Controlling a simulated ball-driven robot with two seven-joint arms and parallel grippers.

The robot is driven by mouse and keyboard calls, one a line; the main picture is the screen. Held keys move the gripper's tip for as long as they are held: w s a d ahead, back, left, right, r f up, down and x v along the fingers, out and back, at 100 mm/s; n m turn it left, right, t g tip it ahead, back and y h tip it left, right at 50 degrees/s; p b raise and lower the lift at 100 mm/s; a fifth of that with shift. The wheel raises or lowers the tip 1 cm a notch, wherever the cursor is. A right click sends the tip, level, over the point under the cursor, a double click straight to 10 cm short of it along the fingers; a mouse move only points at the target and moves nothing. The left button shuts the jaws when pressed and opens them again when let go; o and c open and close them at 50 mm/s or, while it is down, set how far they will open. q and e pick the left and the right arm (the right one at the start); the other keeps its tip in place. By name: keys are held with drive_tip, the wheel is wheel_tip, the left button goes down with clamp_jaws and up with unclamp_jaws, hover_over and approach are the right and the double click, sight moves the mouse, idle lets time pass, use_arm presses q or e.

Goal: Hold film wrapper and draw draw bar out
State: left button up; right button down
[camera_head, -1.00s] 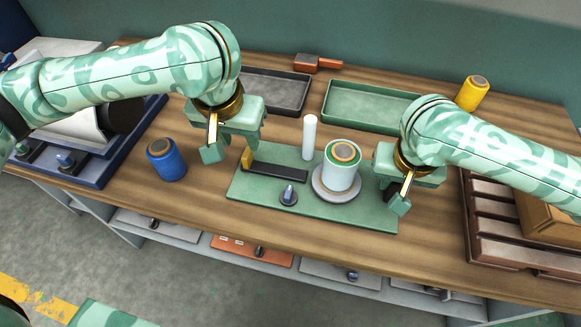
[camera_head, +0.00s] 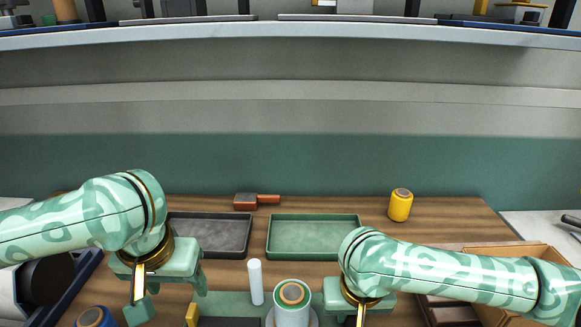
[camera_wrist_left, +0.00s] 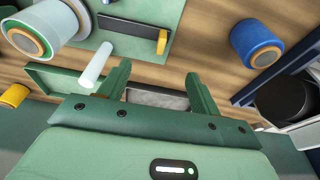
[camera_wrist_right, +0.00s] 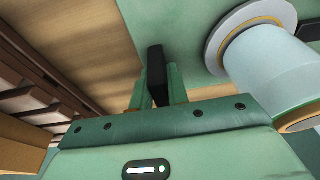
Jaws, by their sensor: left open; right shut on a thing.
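The film wrapper is a green base plate (camera_head: 226,302) with an upright white post (camera_head: 255,281), a pale film roll (camera_head: 292,312), and a black strip (camera_wrist_left: 128,31) with a yellow block (camera_wrist_left: 162,41) at its end. Its lower part is cut off in the head view. My left gripper (camera_wrist_left: 158,72) is open and empty, left of the post and near the yellow block. My right gripper (camera_wrist_right: 155,88) is shut on a black upright piece (camera_wrist_right: 156,72) at the plate's right edge, perhaps the draw bar. The rest of that piece is hidden.
A grey tray (camera_head: 208,214) and a green tray (camera_head: 314,217) stand behind on the wooden table. A blue spool (camera_wrist_left: 257,42) stands left; a slatted brown rack (camera_wrist_right: 28,80) stands right.

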use_arm(q)
drive_tip(key=shift+w+v, duration=0.2)
drive_tip(key=shift+v, duration=0.55)
drive_tip(key=shift+w+v, duration=0.15)
drive_tip(key=shift+v, duration=0.6)
drive_tip(key=shift+w+v, duration=0.2)
drive_tip(key=shift+v, duration=0.6)
drive_tip(key=shift+r, duration=0.1)
use_arm(e)
drive_tip(key=c, duration=1.3)
unclamp_jaws()
drive_tip(key=shift+r, duration=0.1)
use_arm(q)
wheel_tip(320, 180, up, 16)
drive_tip(key=s+t+p, duration=0.1)
drive_tip(key=s+p, duration=0.1)
drive_tip(key=p, duration=0.9)
drive_tip(key=shift+s+p, duration=0.3)
drive_tip(key=shift+s, duration=0.05)
use_arm(e)
drive_tip(key=v, duration=0.6)
drive_tip(key=w+v, duration=0.1)
drive_tip(key=v, duration=1.2)
drive_tip(key=shift+w+r, duration=0.3)
drive_tip(key=shift+r, duration=0.2)
